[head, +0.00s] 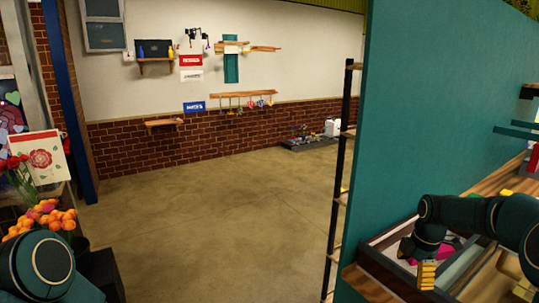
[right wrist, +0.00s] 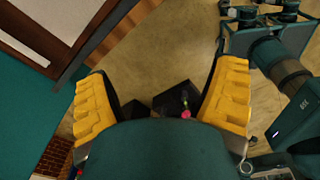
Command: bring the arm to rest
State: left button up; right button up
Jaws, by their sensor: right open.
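My right gripper (head: 475,282) is at the lower right of the head view, over the tray on the wooden worktop. Its yellow fingers are spread apart. In the right wrist view my right gripper (right wrist: 160,88) is open, with nothing held between its fingers. Bare floor and dark blocky shapes show beyond the gap. My left arm (head: 42,262) shows only as a rounded dark link at the lower left of the head view. Its gripper is out of the picture.
A tall teal panel (head: 435,110) stands behind the tray (head: 368,268). Orange flowers (head: 42,218) and a rose card (head: 40,156) are at the left. Open concrete floor (head: 210,220) fills the middle. A low planter (head: 308,142) is by the brick wall.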

jog(key=s+a+f+m+y+b, duration=0.15)
jog(key=a+f+m, duration=0.25)
jog(key=a+f, duration=0.65)
jog(key=s+a+f+m+y+b, duration=0.1)
jog(key=s+a+f+m+b, duration=0.2)
jog(key=a+f, duration=0.7)
pick_arm(q)
notch_tip(320, 180, down, 10)
jog(key=d+b, duration=0.1)
jog(key=b, duration=0.3)
jog(key=shift+s, duration=0.15)
pick_arm(e)
jog(key=s+a+f+m, duration=0.5)
jog(key=s+f+m, duration=0.1)
jog(key=s, duration=0.2)
jog(key=s+a+f+m+t, duration=0.1)
jog(key=s+a+f+m, duration=0.5)
jog(key=s, duration=0.2)
jog(key=shift+a+f+y, duration=0.15)
jog(key=shift+f+y, duration=0.1)
jog(key=shift+y, duration=0.1)
